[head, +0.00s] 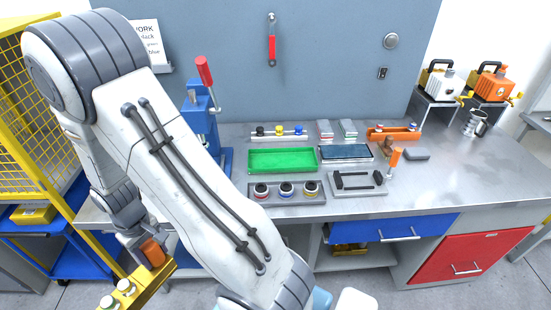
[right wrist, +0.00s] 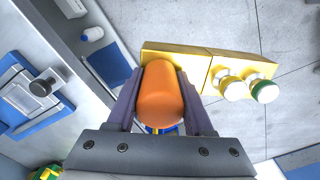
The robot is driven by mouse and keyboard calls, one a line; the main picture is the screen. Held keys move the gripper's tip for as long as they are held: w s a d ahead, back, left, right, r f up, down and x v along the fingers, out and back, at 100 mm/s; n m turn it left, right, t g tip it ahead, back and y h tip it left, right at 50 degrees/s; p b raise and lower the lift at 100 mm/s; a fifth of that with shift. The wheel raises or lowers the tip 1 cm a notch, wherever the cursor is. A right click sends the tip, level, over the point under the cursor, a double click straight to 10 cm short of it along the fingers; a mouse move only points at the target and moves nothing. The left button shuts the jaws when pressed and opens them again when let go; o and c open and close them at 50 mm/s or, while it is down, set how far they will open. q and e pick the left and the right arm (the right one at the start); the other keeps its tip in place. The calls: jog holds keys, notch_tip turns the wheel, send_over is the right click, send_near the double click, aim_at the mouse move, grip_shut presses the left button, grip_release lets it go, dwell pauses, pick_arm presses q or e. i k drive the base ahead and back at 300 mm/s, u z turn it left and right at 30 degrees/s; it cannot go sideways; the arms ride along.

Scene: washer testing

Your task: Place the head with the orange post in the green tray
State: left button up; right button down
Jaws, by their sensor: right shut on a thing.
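The head is a yellow block (head: 135,285) with an orange post (head: 153,252) and pale knobs. It is at the lower left of the head view, away from the bench and partly cut off by the frame edge. My right gripper (head: 142,243) is shut on the orange post. In the right wrist view, the fingers (right wrist: 161,95) sit on either side of the orange post (right wrist: 160,98), and the yellow block (right wrist: 190,68) extends right with a white knob and a green-ringed knob. The green tray (head: 283,160) lies empty on the bench. My left gripper is not in view.
A dark tray with several ringed parts (head: 286,190) lies in front of the green tray. A blue press (head: 203,115) with a red handle stands left of it. A blue-topped tray (head: 345,152) and a grey fixture (head: 358,183) are right. A yellow cage (head: 35,120) stands far left.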

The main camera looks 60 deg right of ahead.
aim_at(281, 162)
jog(key=z, duration=1.25)
